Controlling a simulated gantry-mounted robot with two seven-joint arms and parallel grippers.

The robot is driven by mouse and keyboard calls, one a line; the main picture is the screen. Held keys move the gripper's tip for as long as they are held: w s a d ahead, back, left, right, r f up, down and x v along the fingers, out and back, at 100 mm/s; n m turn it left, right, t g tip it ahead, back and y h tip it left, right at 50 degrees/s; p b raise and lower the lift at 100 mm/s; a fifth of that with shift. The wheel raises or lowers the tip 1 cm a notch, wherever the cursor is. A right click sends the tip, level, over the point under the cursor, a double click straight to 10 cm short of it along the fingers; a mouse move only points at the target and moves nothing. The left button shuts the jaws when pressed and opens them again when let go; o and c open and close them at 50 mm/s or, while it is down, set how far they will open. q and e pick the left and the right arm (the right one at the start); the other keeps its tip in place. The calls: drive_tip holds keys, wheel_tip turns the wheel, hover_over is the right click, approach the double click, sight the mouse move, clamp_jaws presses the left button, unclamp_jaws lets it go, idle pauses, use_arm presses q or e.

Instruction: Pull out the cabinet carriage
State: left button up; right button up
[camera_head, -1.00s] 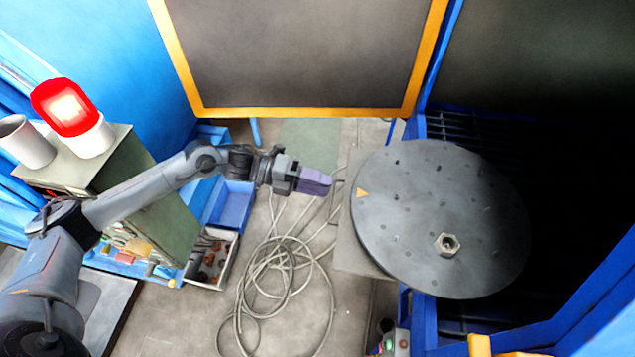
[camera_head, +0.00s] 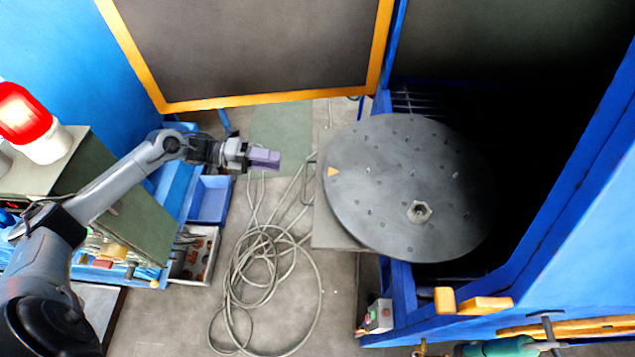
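The carriage shows as a dark round turntable (camera_head: 375,200) with a hex nut (camera_head: 419,211) and an orange triangle mark on its left edge. It sits on a grey plate (camera_head: 330,232) that juts from the opening of the blue cabinet (camera_head: 560,215). Part of the turntable lies in the dark interior. My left gripper (camera_head: 272,159) is left of the turntable, apart from it, with its purple fingers pointing right. The fingers look close together, but whether they are open or shut is not clear. My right gripper is out of view.
The cabinet door (camera_head: 250,104) with its orange frame stands open at the back. A coiled cable (camera_head: 262,270) lies on the floor below my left gripper. Blue bins (camera_head: 210,200) and a green box (camera_head: 125,185) stand at left. A button box (camera_head: 378,316) is at the cabinet's front.

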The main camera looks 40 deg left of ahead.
use_arm(q)
wheel_tip(320, 180, down, 4)
drive_tip(key=s+a+n+y, duration=0.1)
drive_tip(key=s+a, duration=0.1)
drive_tip(key=s, duration=0.1)
drive_tip(key=b+x, duration=0.1)
drive_tip(key=x, duration=1)
drive_tip(key=shift+s+f, duration=0.15)
drive_tip(key=shift+f, duration=0.1)
clamp_jaws()
